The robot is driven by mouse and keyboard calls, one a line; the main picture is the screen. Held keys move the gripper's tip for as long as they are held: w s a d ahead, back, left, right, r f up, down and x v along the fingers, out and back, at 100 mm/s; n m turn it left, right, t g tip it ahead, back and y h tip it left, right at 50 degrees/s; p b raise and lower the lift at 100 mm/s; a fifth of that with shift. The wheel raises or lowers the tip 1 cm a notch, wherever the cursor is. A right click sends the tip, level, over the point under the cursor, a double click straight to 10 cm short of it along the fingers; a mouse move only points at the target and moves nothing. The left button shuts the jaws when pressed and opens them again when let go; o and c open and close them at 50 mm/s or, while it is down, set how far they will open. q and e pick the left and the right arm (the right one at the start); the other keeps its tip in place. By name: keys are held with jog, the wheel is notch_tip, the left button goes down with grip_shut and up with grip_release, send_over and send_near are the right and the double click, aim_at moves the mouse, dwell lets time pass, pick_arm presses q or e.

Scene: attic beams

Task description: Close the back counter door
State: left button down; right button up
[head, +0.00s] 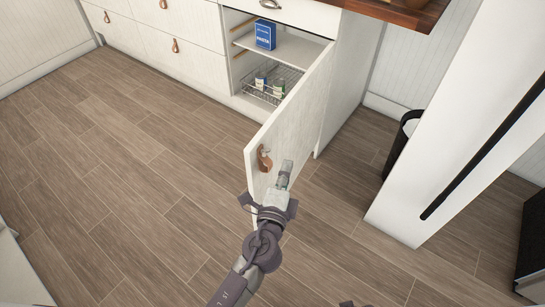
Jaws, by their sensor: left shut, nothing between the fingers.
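The white counter door (300,112) stands wide open, swung out from the cabinet toward me. My left gripper (285,172) is shut and empty. In the picture it overlaps the lower part of the door near the free edge, just right of the pull. I cannot tell whether it touches the door. The open cabinet shows a shelf (291,48) above a wire rack (262,93).
A blue box (265,35) stands on the shelf, and small jars (261,83) stand in the rack. White drawers (180,50) are left of the opening. The wooden floor (120,190) at left is clear.

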pick_arm(q)
jog(key=shift+w+a+p, duration=0.45)
jog(key=shift+w+a, duration=1.15)
jog(key=shift+a, duration=0.05)
pick_arm(e)
jog(key=shift+s+d+f, duration=0.2)
jog(key=shift+s+f, duration=1)
jog(key=shift+f, duration=0.05)
